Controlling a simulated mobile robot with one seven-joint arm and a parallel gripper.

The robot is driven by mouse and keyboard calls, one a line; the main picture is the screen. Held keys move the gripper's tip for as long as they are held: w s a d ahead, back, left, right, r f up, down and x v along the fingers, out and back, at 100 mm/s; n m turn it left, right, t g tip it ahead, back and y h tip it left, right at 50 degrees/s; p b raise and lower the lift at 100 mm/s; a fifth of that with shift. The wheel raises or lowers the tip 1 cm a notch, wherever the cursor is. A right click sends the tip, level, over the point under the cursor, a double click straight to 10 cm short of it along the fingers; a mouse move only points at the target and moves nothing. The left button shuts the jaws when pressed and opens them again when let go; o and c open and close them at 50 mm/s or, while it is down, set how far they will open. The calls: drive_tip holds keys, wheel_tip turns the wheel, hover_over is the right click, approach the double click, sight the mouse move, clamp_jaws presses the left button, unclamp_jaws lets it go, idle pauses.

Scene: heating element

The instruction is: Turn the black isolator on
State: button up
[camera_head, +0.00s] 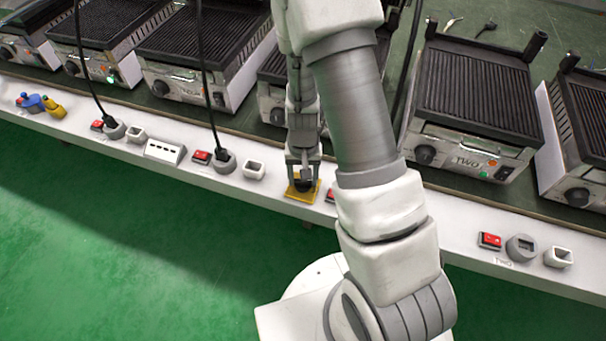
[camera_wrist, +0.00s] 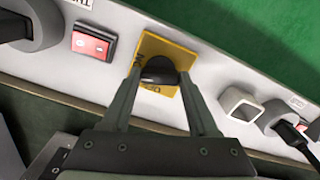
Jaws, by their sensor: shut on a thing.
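The black isolator (camera_wrist: 158,71) is a round black knob on a yellow square plate (camera_wrist: 165,47) set on the white panel. In the wrist view, my gripper (camera_wrist: 160,80) reaches down over it with one finger on each side, shut on the knob. The lettering on the plate is partly covered, so I cannot read the knob's position. In the head view, the yellow plate (camera_head: 303,191) shows below my gripper (camera_head: 303,176), and the knob is mostly hidden by the fingers.
A red switch (camera_wrist: 90,42) and a grey socket sit left of the plate in the wrist view; a square white holder (camera_wrist: 240,104) and a plugged socket sit right. Grills (camera_head: 470,95) line the bench behind. Black cables (camera_head: 204,80) hang down to the sockets in the head view.

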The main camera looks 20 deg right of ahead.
drive_tip(key=shift+m+p, duration=0.45)
drive_tip(key=shift+m, duration=1.25)
drive_tip(key=o, duration=1.4)
wheel_tip(320, 180, up, 17)
drive_tip(key=p, duration=0.6)
drive_tip(key=shift+r, duration=0.2)
